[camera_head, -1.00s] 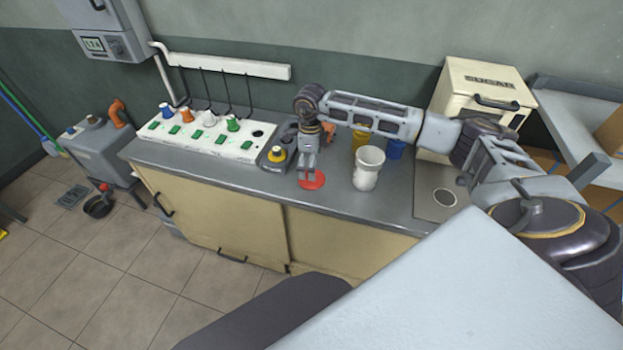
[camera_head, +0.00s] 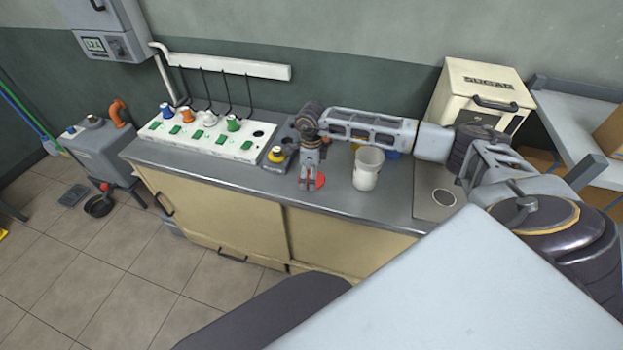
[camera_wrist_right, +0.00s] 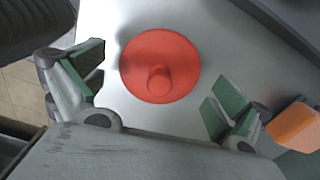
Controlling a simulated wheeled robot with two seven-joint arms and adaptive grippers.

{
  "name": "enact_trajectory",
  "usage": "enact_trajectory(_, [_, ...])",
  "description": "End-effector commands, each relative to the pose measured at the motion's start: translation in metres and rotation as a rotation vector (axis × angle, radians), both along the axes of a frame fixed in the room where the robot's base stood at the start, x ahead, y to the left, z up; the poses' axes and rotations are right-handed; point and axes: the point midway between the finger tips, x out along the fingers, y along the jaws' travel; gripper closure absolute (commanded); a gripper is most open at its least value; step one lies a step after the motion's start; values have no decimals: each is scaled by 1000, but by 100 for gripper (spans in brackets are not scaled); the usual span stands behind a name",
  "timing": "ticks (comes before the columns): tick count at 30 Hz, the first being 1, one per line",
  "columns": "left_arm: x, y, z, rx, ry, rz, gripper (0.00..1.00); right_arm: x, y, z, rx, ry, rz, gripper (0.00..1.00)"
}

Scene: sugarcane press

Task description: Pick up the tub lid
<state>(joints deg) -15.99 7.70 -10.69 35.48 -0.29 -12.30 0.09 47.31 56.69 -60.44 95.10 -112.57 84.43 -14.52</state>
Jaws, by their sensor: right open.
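In the head view only a part of the red lid (camera_head: 320,181) shows, beside and behind my right gripper (camera_head: 308,184). My left gripper is not in view.
A white tub (camera_head: 367,168) stands right of the lid. A cream box (camera_head: 480,95) stands at the back right. The counter's front strip is clear.

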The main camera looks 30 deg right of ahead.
Motion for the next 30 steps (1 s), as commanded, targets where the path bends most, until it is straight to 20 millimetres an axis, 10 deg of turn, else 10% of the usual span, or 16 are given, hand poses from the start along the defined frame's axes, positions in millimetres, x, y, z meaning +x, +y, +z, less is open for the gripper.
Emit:
enact_trajectory(8, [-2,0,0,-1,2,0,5,0,0,0,0,0,0,1])
enact_trajectory(30, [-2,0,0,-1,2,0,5,-1,-1,-2,-2,3,-1,96])
